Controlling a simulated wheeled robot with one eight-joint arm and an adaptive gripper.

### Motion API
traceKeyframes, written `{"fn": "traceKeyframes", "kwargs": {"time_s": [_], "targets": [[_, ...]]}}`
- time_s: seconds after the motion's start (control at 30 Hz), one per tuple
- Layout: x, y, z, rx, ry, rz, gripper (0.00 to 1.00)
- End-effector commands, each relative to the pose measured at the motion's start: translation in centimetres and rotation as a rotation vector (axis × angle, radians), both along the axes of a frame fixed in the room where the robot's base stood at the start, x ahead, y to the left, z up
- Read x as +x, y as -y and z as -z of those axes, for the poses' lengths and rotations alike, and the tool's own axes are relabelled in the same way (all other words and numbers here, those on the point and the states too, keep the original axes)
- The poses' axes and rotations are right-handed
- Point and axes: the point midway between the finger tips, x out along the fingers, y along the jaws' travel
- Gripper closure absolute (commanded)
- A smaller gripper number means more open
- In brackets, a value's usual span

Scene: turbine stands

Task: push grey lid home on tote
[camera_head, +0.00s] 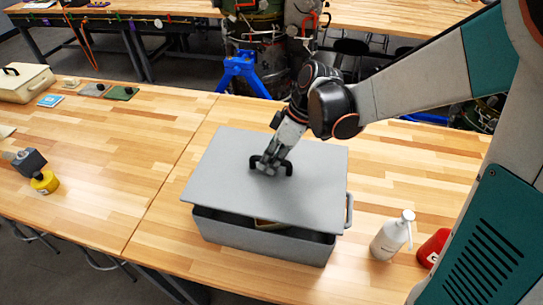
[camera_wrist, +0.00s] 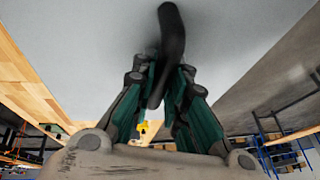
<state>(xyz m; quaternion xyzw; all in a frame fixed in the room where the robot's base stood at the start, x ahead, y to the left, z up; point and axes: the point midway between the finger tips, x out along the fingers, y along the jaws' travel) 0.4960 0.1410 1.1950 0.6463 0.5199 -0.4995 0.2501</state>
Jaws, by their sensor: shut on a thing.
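The grey lid (camera_head: 222,185) lies over the grey tote (camera_head: 262,237) on the wooden bench. It is out of line with the tote, and a dark gap shows along the front, with something light-coloured inside. A handle (camera_head: 348,210) is at the tote's right end. My gripper (camera_head: 270,164) is shut on the black lid handle (camera_head: 287,168) at the lid's middle. In the wrist view, the fingers (camera_wrist: 165,95) close around the black handle (camera_wrist: 171,35), with the pale lid (camera_wrist: 90,60) filling the upper view. The tote's far side is hidden.
A white pump bottle (camera_head: 391,236) and a red container (camera_head: 433,246) stand right of the tote. A yellow item (camera_head: 45,182) and a dark grey block (camera_head: 28,160) are on the left. A cream case (camera_head: 24,82) is at the back left.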

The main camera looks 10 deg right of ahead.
Motion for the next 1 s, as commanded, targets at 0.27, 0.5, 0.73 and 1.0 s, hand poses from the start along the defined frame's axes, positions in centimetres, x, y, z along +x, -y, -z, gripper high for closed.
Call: {"fn": "traceKeyframes", "kwargs": {"time_s": [0.27,0.5,0.73,1.0], "targets": [[0.0,0.0,1.0,0.0,0.0,0.0,1.0],[0.0,0.0,3.1,0.0,0.0,0.0,1.0],[0.0,0.0,4.7,0.0,0.0,0.0,1.0],[0.0,0.0,4.8,0.0,0.0,0.0,1.0]]}}
